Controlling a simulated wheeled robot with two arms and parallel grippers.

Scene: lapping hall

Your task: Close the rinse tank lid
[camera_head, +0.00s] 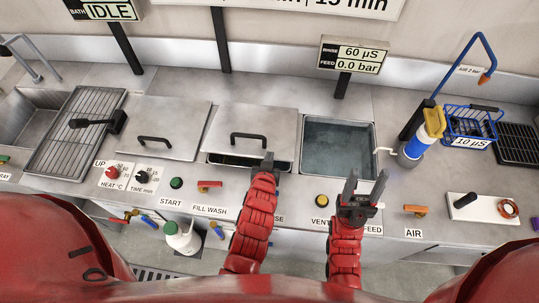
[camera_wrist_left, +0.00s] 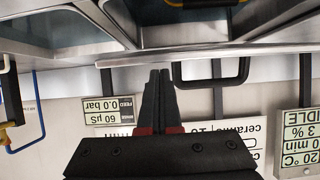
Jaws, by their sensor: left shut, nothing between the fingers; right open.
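A flat steel lid (camera_head: 222,139) with a black handle (camera_head: 250,139) covers most of the middle tank; a dark gap shows along its front edge. To its right, a tank of water (camera_head: 340,148) stands uncovered below the RINSE display. My left gripper (camera_head: 268,160) is shut and empty at the lid's front right, just in front of and right of the handle. In the left wrist view, which is upside down, its fingers (camera_wrist_left: 160,80) show beside the handle (camera_wrist_left: 212,75); contact cannot be told. My right gripper (camera_head: 358,185) is open and empty, in front of the water tank.
A second lid (camera_head: 165,115) with a handle lies on the left tank. A blue and white bottle (camera_head: 418,142), a blue basket (camera_head: 470,122) and a blue hose (camera_head: 455,65) stand on the right. Knobs and levers, including an orange lever (camera_head: 415,209), line the counter front.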

